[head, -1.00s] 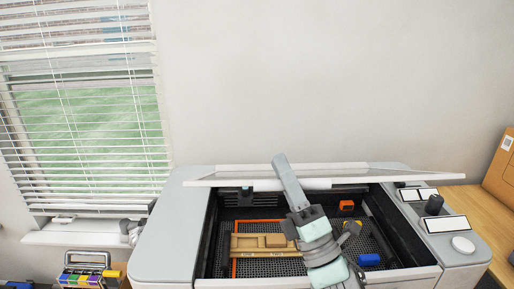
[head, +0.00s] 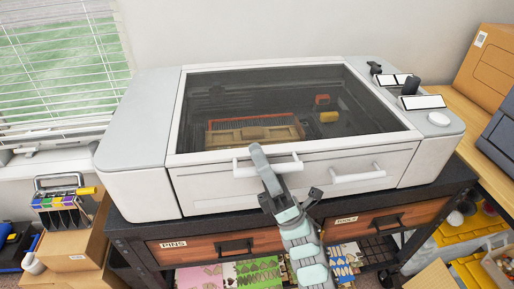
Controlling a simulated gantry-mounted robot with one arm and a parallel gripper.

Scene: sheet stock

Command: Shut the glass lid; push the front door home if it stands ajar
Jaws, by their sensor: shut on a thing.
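The glass lid (head: 380,100) lies down over the machine's bed, its white frame looking level with the top. Its bar handle (head: 288,167) sticks out at the front edge. My gripper (head: 258,151) is at this handle, shut on it and covering part of it. The front door (head: 205,184) is the white panel below the lid, with its own bar handle (head: 358,177) to the right. The door looks upright and about flush; a small gap cannot be ruled out. My arm hides part of the door's middle.
Through the glass show a tan sheet piece (head: 252,133), an orange block (head: 322,100) and a yellow block (head: 329,117). Knobs and a white button (head: 438,119) sit at the right. Wooden drawers (head: 205,249) are below. A caddy (head: 62,210) stands at the left.

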